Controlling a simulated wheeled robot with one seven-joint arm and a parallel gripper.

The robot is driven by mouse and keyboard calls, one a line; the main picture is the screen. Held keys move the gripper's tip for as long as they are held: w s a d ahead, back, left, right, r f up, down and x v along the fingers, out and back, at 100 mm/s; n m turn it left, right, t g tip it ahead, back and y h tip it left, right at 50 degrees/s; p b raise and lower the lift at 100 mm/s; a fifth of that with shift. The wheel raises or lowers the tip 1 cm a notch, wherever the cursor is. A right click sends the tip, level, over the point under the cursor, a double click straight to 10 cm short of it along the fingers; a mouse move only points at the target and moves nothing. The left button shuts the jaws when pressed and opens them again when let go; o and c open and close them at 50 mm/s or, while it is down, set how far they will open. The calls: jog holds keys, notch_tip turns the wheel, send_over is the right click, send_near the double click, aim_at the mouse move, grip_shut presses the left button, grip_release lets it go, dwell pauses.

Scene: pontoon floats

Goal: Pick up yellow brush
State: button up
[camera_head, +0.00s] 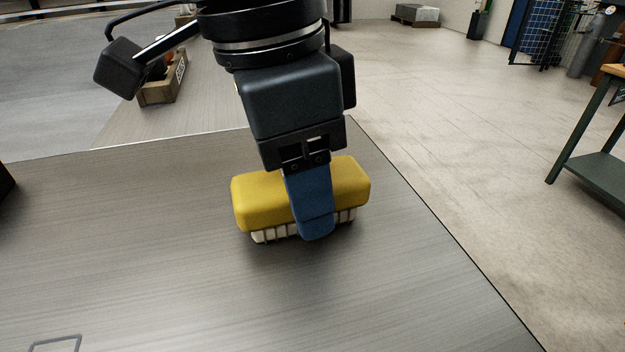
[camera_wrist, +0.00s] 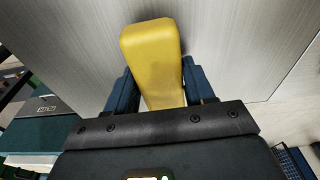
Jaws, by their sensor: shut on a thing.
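The yellow brush (camera_head: 258,200) has a yellow block body and pale bristles facing down. It is over the grey metal tabletop near its right edge; I cannot tell whether the bristles touch the surface. My gripper (camera_head: 316,225) comes from above with its blue fingers across the middle of the brush, shut on it. In the head view one finger covers part of the brush's near side; the far finger is hidden. In the wrist view the brush (camera_wrist: 152,55) lies between the two blue fingers of my gripper (camera_wrist: 160,85).
The grey tabletop (camera_head: 150,240) is clear around the brush. A thin dark outline (camera_head: 55,343) shows at its front left. A wooden crate (camera_head: 165,85) stands beyond the far edge. A green-legged workbench (camera_head: 595,165) is at the right, across open floor.

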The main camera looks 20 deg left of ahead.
jog(key=shift+r, duration=0.1)
jog(key=shift+r+p, duration=0.3)
jog(key=shift+p, duration=0.3)
jog(key=r, duration=0.2)
jog(key=r+b, duration=0.1)
jog(key=r, duration=0.1)
jog(key=shift+w+d+r, duration=0.1)
jog(key=shift+d, duration=0.2)
jog(key=s+d+r, duration=0.1)
jog(key=d+r, duration=0.5)
jog(key=d, duration=0.5)
jog(key=shift+r+b, duration=0.25)
jog(key=shift+b, duration=0.1)
jog(key=shift+s, duration=0.1)
